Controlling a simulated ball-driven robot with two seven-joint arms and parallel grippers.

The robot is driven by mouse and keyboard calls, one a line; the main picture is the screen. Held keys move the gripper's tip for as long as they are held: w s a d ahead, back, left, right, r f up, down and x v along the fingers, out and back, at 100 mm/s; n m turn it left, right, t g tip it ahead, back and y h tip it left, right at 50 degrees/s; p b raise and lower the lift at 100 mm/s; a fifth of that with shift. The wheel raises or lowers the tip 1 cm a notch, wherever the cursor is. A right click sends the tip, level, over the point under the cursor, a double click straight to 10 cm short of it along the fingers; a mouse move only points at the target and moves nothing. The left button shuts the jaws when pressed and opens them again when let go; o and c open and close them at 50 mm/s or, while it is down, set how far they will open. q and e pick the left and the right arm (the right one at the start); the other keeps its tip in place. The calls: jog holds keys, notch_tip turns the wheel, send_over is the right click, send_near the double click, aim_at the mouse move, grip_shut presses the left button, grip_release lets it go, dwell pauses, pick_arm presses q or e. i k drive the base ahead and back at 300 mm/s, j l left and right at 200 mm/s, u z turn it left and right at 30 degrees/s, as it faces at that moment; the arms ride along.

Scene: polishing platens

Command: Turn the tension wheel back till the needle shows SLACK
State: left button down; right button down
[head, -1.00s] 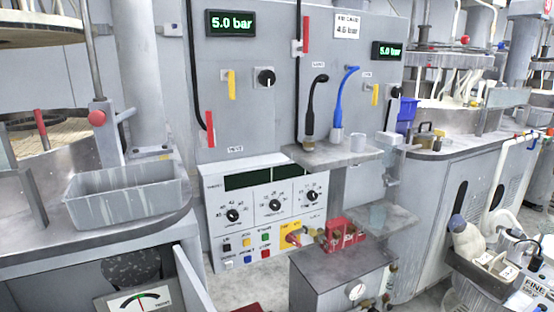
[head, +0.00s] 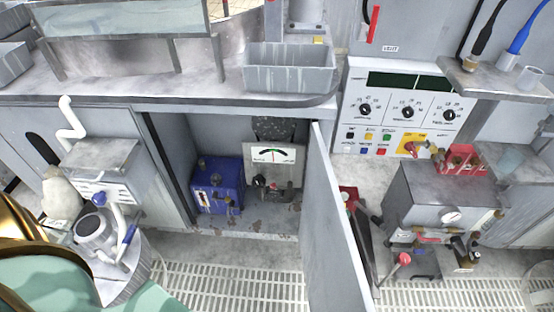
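A white dial plate (head: 258,156) with a colored arc sits inside the open cabinet under the counter, in the head view. Its needle stands near upright, about mid-scale. The words at the two ends are too small to read surely. Below the plate is a small dark fitting with a red part (head: 273,187); I cannot tell whether it is the tension wheel. A dark speckled round piece (head: 276,128) shows above the plate. Neither of my grippers is in view.
The cabinet door (head: 331,215) stands open to the right of the opening. A blue box (head: 217,186) is inside at left. The counter edge overhangs the opening, with a grey tray (head: 288,78) on top. A grey cart (head: 440,190) stands right; white grating (head: 230,283) covers the front floor.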

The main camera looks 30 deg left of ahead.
aim_at(259, 181)
jog(key=u, duration=1.1)
